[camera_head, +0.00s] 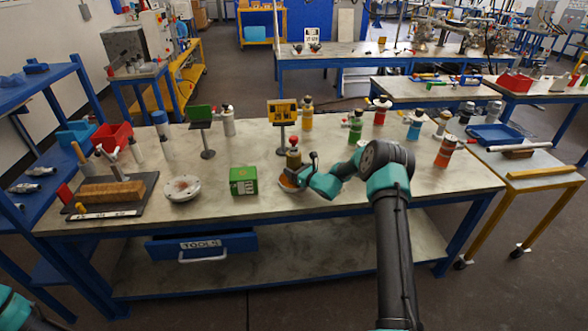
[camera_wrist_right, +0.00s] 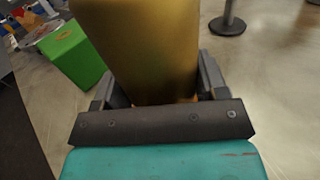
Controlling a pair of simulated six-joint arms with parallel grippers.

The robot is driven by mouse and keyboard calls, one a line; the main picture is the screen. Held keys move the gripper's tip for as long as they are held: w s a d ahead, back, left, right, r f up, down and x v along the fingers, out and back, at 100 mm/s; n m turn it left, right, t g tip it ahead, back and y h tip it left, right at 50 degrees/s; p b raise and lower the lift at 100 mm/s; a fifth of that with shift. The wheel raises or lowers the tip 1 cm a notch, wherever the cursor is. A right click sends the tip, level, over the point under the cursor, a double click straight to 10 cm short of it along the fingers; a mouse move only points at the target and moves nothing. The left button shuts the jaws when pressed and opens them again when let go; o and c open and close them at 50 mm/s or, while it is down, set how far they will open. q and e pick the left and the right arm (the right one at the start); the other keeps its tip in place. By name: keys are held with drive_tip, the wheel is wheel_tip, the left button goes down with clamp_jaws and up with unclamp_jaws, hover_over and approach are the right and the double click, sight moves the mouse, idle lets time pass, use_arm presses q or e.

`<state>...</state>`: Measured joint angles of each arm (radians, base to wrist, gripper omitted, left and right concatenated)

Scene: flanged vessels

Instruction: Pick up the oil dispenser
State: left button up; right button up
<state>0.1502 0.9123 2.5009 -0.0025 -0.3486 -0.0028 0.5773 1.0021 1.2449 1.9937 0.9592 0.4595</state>
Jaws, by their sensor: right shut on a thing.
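The oil dispenser is a gold bottle (camera_head: 293,160) with a dark red top, near the middle of the workbench in the head view. In the right wrist view its gold body (camera_wrist_right: 140,50) fills the space between the fingers. My right gripper (camera_head: 305,172) is shut on it from the right side. My left gripper is not in view; only a teal part of my left arm shows at the bottom left.
A green box (camera_head: 243,180) stands left of the bottle, with a round flanged part (camera_head: 182,188) beyond it. A yellow sign on a stand (camera_head: 282,112) is just behind. Several bottles, including an orange one (camera_head: 445,152), stand at the back right. The front right bench top is clear.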

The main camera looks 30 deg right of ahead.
sight(298, 165)
drive_tip(key=shift+r, duration=0.1)
drive_tip(key=shift+r, duration=0.55)
drive_tip(key=shift+s+a+r, duration=0.1)
drive_tip(key=shift+s+r, duration=0.1)
drive_tip(key=shift+r, duration=0.4)
drive_tip(key=shift+s+a+r, duration=0.1)
drive_tip(key=shift+s+r, duration=0.05)
drive_tip(key=shift+r, duration=0.45)
drive_tip(key=s+a+r, duration=0.1)
drive_tip(key=s+a, duration=0.7)
drive_tip(key=s, duration=0.5)
drive_tip(key=shift+r, duration=0.2)
